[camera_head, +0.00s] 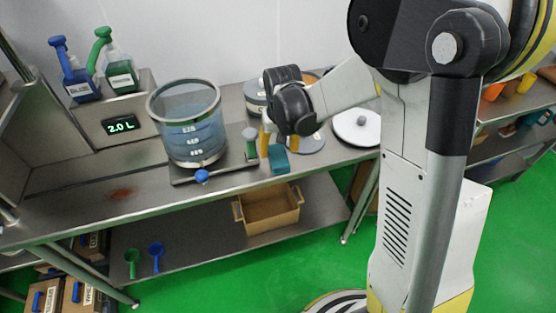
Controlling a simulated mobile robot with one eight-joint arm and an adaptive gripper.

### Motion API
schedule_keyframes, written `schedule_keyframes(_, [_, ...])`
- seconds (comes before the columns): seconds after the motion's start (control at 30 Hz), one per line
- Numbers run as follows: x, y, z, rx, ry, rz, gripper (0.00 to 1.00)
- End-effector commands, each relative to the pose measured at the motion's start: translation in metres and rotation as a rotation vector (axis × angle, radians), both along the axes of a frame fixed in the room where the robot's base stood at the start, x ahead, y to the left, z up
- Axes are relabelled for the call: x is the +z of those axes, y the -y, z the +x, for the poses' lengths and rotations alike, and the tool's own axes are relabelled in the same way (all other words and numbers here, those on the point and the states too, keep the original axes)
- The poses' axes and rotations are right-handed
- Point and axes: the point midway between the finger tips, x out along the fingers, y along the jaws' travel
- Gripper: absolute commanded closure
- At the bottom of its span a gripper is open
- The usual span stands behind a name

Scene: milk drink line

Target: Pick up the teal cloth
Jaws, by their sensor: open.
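The teal cloth (279,160) is a small folded piece at the front edge of the steel bench, right of the clear measuring vessel. My gripper (279,141) points down above and just behind it in the picture, with its yellow fingers spread apart. The gripper is open and nothing shows between the fingers. I cannot tell whether a fingertip touches the cloth. The cloth's upper part is close to the fingers.
The clear vessel (191,125) with a blue tap stands left of the cloth. A green-topped item (250,143) stands beside my gripper. A grey round plate (309,143) and a white lid (358,127) lie to the right. The bench front (90,207) at left is mostly clear.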

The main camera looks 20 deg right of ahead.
Motion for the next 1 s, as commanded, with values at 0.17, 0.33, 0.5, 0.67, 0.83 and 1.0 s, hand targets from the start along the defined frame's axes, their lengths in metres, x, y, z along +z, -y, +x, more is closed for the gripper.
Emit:
schedule_keyframes(0.17, [-0.034,0.000,0.005,0.000,0.000,0.000,0.39])
schedule_keyframes(0.33, [-0.037,0.001,0.006,0.000,0.001,0.000,0.39])
schedule_keyframes(0.5, [-0.037,0.001,0.006,0.000,0.001,0.000,0.59])
schedule_keyframes(0.67, [-0.037,0.001,0.006,0.000,0.001,0.000,0.77])
schedule_keyframes(0.83, [-0.037,0.001,0.006,0.000,0.001,0.000,0.77])
schedule_keyframes(1.0, [-0.033,0.001,0.006,0.000,0.001,0.000,0.77])
